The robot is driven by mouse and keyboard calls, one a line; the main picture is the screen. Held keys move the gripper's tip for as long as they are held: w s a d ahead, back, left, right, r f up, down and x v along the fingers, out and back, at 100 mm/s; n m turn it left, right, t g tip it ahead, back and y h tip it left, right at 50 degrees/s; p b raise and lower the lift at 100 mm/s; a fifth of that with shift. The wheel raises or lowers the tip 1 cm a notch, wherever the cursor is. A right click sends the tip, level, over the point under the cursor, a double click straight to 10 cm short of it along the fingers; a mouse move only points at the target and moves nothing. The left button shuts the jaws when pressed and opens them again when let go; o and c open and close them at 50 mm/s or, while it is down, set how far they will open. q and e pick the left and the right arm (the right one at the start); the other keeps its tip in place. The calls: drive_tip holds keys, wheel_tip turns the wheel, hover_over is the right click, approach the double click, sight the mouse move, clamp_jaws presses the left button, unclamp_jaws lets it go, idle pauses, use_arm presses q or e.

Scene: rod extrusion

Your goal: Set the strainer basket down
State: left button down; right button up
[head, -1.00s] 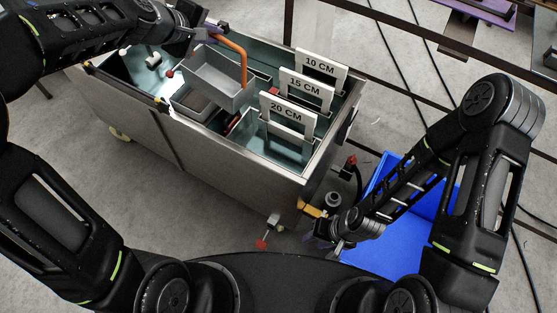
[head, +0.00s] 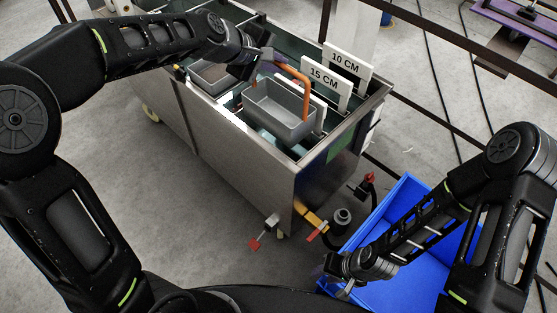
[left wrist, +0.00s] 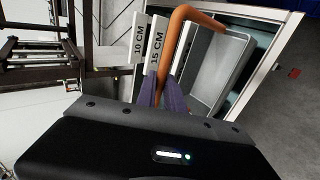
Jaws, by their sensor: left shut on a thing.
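The grey strainer basket (head: 278,118) with its orange handle (head: 304,88) hangs upright over the near right part of the metal tank (head: 238,150). My left gripper (head: 274,59) is shut on the orange handle. The left wrist view shows the purple fingers (left wrist: 169,96) at the handle (left wrist: 172,48) and the basket (left wrist: 218,68) to the right. I cannot tell if the basket's underside touches anything. My right gripper (head: 346,287) hangs low beside the blue bin; its fingers are too small to read.
The signs 10 CM (head: 347,66) and 15 CM (head: 329,86) stand in the tank behind the basket. Another grey tray (head: 208,78) sits further left in the tank. The blue bin (head: 405,275) stands at right on the floor. Valves with red handles (head: 256,244) stick out near the tank's front corner.

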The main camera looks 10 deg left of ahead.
use_arm(q)
drive_tip(key=b, duration=0.7)
hover_over(282, 118)
drive_tip(key=s+a, duration=0.1)
drive_tip(key=s, duration=0.1)
drive_tip(key=f, duration=1.4)
drive_tip(key=shift+w+a, duration=0.1)
drive_tip(key=shift+w, duration=0.15)
drive_tip(key=shift+f+b, duration=1)
drive_tip(key=shift+f, duration=0.95)
drive_tip(key=shift+f, duration=0.2)
drive_tip(key=c, duration=1.5)
unclamp_jaws()
